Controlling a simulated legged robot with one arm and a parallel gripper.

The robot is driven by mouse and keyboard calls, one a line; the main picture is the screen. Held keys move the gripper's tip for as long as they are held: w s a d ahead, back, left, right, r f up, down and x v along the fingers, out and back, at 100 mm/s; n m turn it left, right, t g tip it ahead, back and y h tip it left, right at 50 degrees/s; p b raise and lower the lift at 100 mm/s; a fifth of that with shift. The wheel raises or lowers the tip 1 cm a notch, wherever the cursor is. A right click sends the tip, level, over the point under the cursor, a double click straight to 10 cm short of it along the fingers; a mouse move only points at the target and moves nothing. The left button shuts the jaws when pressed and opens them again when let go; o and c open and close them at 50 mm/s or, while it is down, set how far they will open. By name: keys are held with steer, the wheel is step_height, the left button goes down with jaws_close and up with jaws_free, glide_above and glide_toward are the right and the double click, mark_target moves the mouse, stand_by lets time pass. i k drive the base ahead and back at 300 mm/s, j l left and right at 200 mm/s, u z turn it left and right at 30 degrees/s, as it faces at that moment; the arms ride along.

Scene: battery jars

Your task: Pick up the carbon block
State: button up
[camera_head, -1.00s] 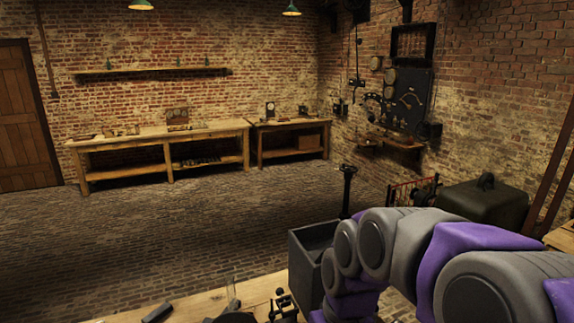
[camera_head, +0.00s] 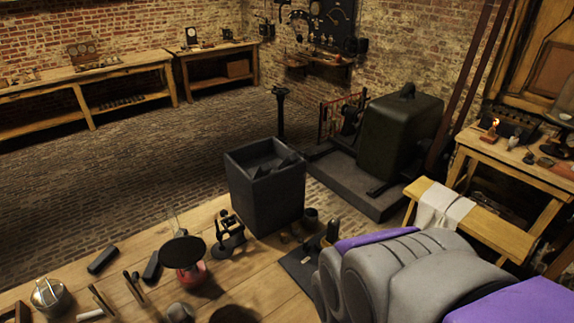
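A dark oblong block (camera_head: 103,259) lies on the wooden bench (camera_head: 261,283) at the lower left; it looks like the carbon block. A second dark oblong block (camera_head: 152,267) lies just to its right, close to a round black-topped stand with a red base (camera_head: 183,255). I cannot tell for sure which of the two is the carbon block. My grey and purple arm fills the lower right corner. My gripper does not show in the view, and the arm hides part of the bench there.
A tall dark open box (camera_head: 266,190) with dark pieces inside stands at the bench's far edge. A small black instrument (camera_head: 228,233), a metal pot (camera_head: 49,297) and several tools crowd the bench. A side table with a cloth (camera_head: 443,206) stands at the right.

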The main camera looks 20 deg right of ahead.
mark_target(334, 222)
steer(key=i+z, duration=0.3)
steer(key=i, duration=0.2)
steer(key=z, duration=1.3)
